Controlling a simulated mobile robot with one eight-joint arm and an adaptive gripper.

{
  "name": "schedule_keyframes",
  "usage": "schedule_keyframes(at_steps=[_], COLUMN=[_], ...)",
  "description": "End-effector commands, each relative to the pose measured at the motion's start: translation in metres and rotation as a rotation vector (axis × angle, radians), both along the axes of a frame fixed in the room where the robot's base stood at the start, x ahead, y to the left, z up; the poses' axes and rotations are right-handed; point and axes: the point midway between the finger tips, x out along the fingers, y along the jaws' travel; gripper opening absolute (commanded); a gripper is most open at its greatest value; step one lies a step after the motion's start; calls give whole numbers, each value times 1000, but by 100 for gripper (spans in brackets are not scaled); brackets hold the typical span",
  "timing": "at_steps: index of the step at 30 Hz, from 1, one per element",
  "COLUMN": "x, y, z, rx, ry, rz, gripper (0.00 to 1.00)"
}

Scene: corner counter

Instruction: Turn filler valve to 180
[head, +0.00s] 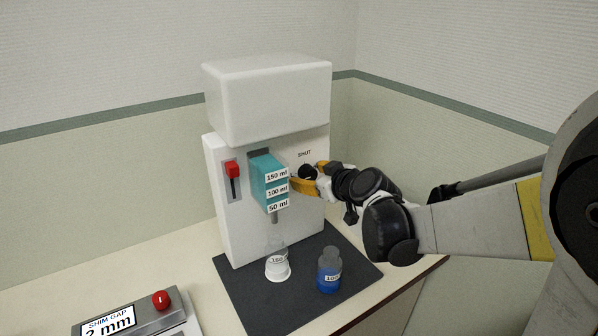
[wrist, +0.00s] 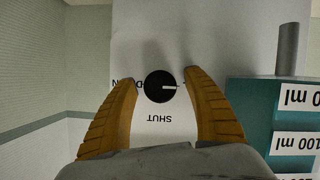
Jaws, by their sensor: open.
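The filler valve is a round black knob (wrist: 160,86) on the white machine's front. Its white pointer line points right in the wrist view, toward the teal gauge block. The word SHUT (wrist: 160,119) reads upside down below the knob. A label at its left and another at its right are partly hidden by my fingers. My gripper (wrist: 160,74) is open, with one orange finger on each side of the knob and a gap showing on both sides.
The teal block (head: 266,180) with 150, 100 and 50 ml labels is close beside my gripper. A red-handled slider (head: 232,170) is further left. A clear bottle (head: 277,264) stands under the nozzle, with a blue bottle (head: 329,272) on the dark mat (head: 300,308). A shim-gap box (head: 135,315) is front left.

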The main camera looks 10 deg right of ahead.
Motion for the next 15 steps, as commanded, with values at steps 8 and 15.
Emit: schedule_keyframes(at_steps=[8,15], x=[1,1], y=[0,0], z=[0,0], rx=[0,0], ry=[0,0], rz=[0,0], gripper=[52,6])
